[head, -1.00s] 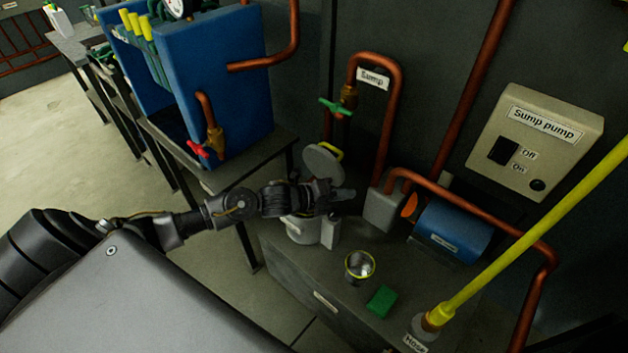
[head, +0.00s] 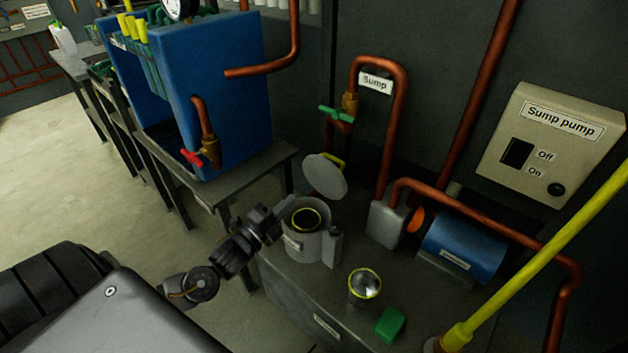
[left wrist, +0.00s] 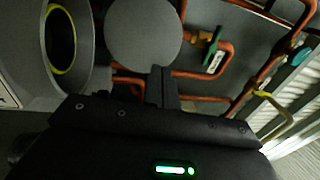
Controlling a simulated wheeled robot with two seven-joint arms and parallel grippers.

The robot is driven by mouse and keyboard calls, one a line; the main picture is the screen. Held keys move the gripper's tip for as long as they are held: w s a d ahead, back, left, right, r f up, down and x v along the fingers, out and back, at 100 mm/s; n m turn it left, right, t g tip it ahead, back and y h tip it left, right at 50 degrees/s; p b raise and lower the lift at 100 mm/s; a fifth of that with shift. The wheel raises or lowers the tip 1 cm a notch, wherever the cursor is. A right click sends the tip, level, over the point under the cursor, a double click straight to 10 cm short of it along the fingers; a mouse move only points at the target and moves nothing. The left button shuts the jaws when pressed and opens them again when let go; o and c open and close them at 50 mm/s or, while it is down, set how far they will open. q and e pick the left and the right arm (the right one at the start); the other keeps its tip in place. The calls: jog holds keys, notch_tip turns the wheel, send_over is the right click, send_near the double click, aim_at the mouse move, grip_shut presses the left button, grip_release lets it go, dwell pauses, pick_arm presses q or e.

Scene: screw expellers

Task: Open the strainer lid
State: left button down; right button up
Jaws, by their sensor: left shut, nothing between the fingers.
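The strainer (head: 308,244) is a grey cylindrical pot on the dark cabinet, its mouth showing a yellow ring and a dark inside. Its round grey lid (head: 325,177) stands raised and tilted up behind the pot, with a yellow handle (head: 334,159) at its far side. In the left wrist view the lid (left wrist: 144,32) is a grey disc and the pot's yellow-rimmed mouth (left wrist: 62,40) shows at upper left. My left gripper (head: 287,206) is shut and empty, just left of the pot's rim and apart from the lid. My right gripper is not seen.
A metal cup with a yellow rim (head: 365,285) and a green block (head: 390,325) stand on the cabinet (head: 345,315). The blue pump (head: 464,242), copper pipes and the yellow hose (head: 540,255) crowd the right. A blue tank (head: 232,90) stands at upper left.

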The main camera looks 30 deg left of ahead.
aim_at(321, 172)
pick_arm(q)
jog(key=x, duration=0.9)
jog(key=shift+w+b, duration=0.2)
jog(key=shift+b, duration=0.1)
jog(key=shift+w+d+r, duration=0.15)
jog(key=shift+w, duration=0.4)
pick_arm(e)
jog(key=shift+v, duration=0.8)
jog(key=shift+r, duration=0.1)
